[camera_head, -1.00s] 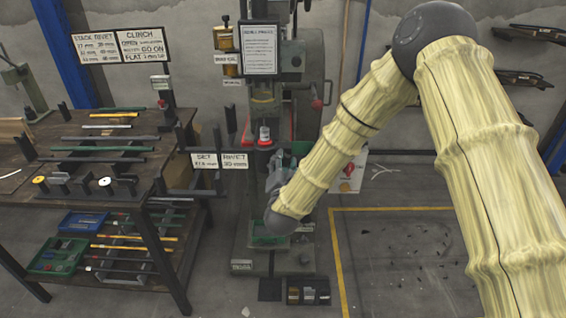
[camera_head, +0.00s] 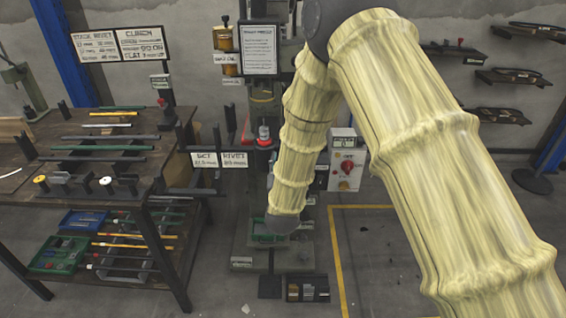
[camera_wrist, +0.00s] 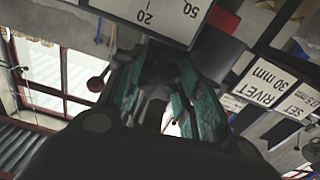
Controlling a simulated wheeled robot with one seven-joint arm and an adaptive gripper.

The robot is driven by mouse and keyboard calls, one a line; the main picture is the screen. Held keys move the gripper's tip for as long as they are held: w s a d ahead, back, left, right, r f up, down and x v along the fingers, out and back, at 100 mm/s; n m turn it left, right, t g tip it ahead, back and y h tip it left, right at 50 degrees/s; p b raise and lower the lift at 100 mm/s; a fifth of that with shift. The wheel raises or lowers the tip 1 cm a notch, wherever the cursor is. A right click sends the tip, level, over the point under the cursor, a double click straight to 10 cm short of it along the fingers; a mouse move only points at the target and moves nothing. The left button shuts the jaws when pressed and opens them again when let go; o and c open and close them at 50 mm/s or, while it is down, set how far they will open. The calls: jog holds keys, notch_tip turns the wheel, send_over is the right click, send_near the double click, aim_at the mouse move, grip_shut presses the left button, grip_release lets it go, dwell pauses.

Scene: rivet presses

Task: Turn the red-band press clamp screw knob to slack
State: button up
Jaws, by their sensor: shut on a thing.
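The press (camera_head: 262,95) stands in the middle of the head view, with a red band (camera_head: 264,137) around its post. My arm covers its lower front. My gripper is hidden behind the arm there. In the wrist view my gripper (camera_wrist: 165,72) has two teal fingers closed around a dark grey part below the press's scale plate (camera_wrist: 165,14). This part appears to be the clamp screw knob (camera_wrist: 157,84); its outline is dark and partly hidden by the fingers. A red patch (camera_wrist: 224,18) shows beside the scale plate.
A SET and RIVET sign (camera_head: 219,160) sticks out left of the press. A workbench (camera_head: 75,160) with rods stands farther left. A control box (camera_head: 345,165) with a red knob is right of the arm.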

jog(key=shift+f+n, duration=0.1)
jog(key=shift+n, duration=0.3)
jog(key=o, duration=1)
jog(key=shift+o, duration=0.2)
jog(key=shift+s, duration=0.1)
jog(key=s, duration=1.2)
jog(key=shift+w, duration=0.1)
